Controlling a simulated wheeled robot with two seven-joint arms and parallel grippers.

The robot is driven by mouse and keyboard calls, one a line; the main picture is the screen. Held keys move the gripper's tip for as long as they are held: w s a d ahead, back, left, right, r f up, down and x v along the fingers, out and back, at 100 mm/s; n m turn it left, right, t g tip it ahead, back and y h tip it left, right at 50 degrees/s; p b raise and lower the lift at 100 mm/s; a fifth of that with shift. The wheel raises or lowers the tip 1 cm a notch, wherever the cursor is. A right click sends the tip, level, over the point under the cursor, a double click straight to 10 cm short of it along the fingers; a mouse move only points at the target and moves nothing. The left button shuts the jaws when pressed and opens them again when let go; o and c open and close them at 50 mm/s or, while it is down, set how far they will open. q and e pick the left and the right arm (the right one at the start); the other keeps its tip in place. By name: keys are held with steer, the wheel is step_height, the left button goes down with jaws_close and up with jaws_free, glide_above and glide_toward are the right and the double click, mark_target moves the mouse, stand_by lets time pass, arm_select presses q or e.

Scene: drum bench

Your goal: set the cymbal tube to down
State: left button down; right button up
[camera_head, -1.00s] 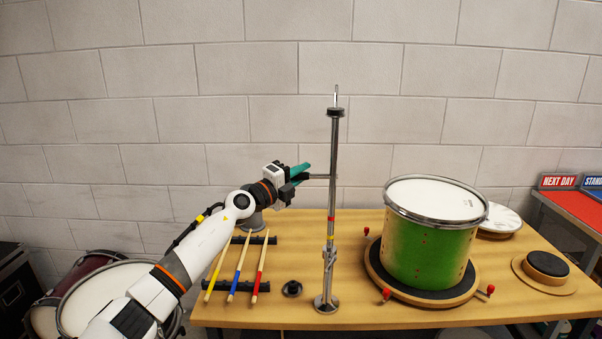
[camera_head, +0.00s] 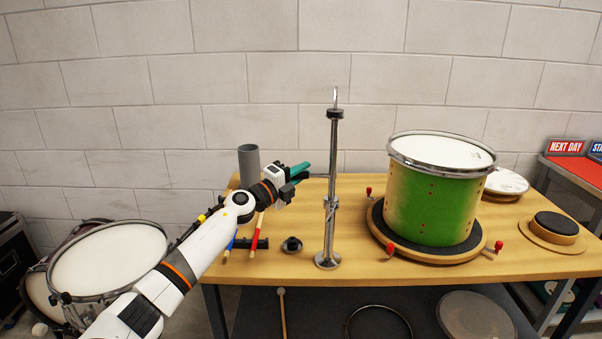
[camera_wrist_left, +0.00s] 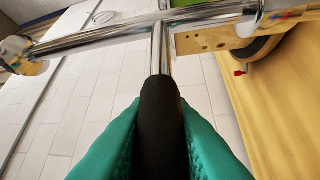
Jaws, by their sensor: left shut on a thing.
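The cymbal stand's upright metal tube (camera_head: 334,160) is in the middle of the bench in the head view, with a black cap near its top. Its collar (camera_head: 331,203) and round foot (camera_head: 327,260) are below. My left gripper (camera_head: 303,170), with teal fingers, is at the tube's left side. In the left wrist view, its fingers (camera_wrist_left: 160,140) are shut on the black grip of the side handle (camera_wrist_left: 160,105), whose metal rod runs to the tube. No coloured bands show on the tube now. My right gripper is not in view.
A green drum (camera_head: 435,200) stands on a round base with red-knobbed clamps right of the stand. A grey cylinder (camera_head: 249,165), drumsticks (camera_head: 256,230) and a small black piece (camera_head: 292,245) are to the left. A practice pad (camera_head: 555,225) is at the right.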

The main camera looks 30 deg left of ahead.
arm_select(q)
steer(key=shift+d+f, duration=0.1)
steer(key=shift+f, duration=0.4)
steer(key=c, duration=1.5)
jaws_free()
steer(key=shift+o, duration=1)
steer(key=shift+r, duration=0.1)
steer(key=b+v, duration=0.2)
steer(key=v, duration=1)
